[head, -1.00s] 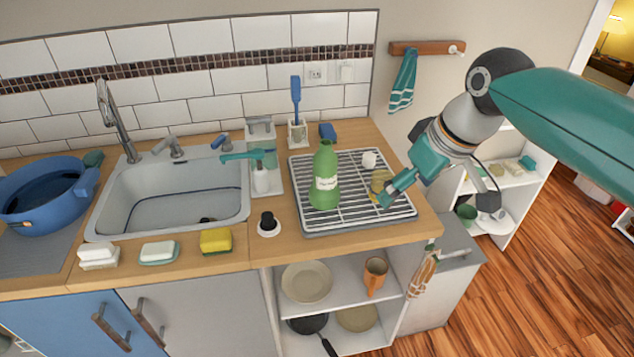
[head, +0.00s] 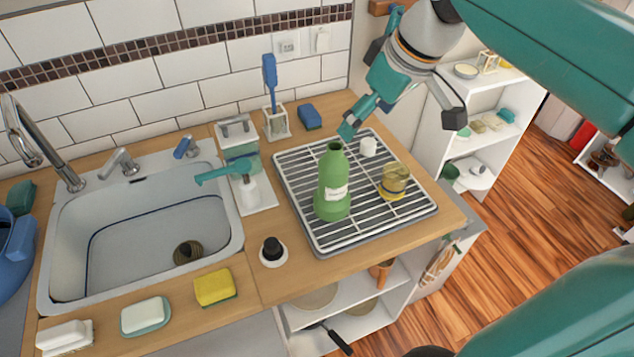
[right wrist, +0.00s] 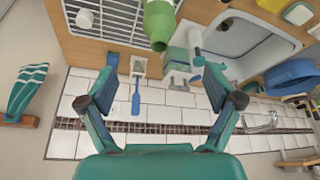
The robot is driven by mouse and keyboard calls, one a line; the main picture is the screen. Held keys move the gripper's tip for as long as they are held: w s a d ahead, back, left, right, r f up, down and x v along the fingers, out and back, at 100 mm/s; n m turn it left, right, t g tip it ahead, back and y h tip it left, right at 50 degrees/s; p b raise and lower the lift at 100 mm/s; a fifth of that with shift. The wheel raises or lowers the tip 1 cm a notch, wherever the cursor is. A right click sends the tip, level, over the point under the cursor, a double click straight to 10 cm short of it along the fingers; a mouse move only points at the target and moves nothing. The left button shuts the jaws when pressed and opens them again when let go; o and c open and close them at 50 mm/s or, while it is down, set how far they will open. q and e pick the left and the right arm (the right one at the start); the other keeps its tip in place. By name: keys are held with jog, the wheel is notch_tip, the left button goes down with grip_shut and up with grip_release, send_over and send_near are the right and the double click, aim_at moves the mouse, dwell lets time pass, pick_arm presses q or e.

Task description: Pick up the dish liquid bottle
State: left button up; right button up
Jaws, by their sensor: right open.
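The green dish liquid bottle (head: 333,185) stands upright on the wire drying rack (head: 375,236), with a pale label on its side. In the right wrist view the bottle (right wrist: 160,18) is at the top edge, partly cut off. My right gripper (head: 400,124) is open and empty, above the back of the rack, behind and to the right of the bottle. Its two spread fingers show in the right wrist view (right wrist: 160,102), with the bottle beyond them and not between them. My left gripper is not in view.
A yellow-based cup (head: 394,180) and a small white cup (head: 368,147) stand on the rack. A soap dispenser (head: 246,195), a blue brush (head: 270,84) and a black-topped stopper (head: 272,250) are nearby.

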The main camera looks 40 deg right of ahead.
aim_at(333, 164)
jog(key=x, duration=1)
jog(key=shift+w+f, duration=0.2)
jog(key=shift+f, duration=0.05)
jog(key=shift+p+x, duration=0.6)
jog(key=shift+x, duration=2.45)
jog(key=shift+d, duration=0.1)
grip_shut()
